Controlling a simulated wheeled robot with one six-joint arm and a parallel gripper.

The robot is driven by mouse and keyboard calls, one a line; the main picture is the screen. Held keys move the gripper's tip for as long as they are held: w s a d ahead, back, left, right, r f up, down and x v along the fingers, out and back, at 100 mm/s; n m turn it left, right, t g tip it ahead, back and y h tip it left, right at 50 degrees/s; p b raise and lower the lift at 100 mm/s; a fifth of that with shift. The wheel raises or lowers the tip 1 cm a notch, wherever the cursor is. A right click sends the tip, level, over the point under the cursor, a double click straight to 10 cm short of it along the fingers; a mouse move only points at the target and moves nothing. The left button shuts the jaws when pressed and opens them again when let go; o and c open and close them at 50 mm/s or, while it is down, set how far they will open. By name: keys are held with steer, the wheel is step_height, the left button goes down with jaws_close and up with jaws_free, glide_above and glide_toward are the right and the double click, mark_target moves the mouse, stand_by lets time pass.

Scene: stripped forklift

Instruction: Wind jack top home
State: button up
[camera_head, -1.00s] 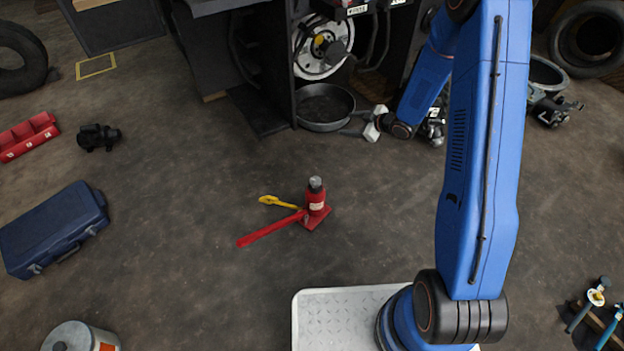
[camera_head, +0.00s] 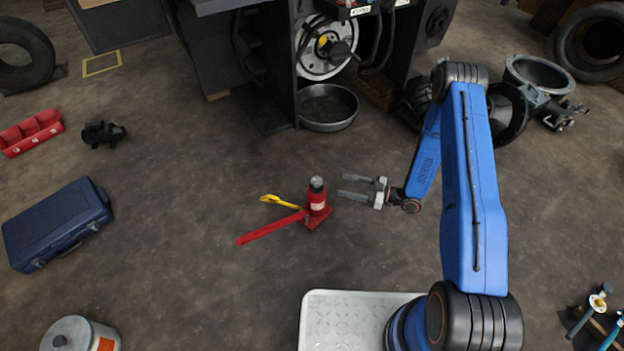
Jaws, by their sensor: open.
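A red bottle jack (camera_head: 317,205) stands upright on the floor in the middle of the head view. Its grey top (camera_head: 317,184) sits at the upper end of the red body. A red handle (camera_head: 270,229) reaches from the jack's base toward the lower left. My gripper (camera_head: 352,185) is to the right of the jack, with its two fingers apart and pointing left toward the jack's top. The fingers are empty. A small gap shows between the fingertips and the jack in the picture; their height above the floor is hard to tell.
A yellow tool (camera_head: 279,200) lies just left of the jack. A blue case (camera_head: 57,224) and red tray (camera_head: 31,133) lie at left. The floor around the jack is mostly clear.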

mark_target(317, 182)
steer(key=shift+y, duration=0.3)
steer(key=x, duration=1.7)
steer(key=shift+s+f, duration=0.3)
steer(key=shift+s, duration=0.1)
steer(key=c, duration=1)
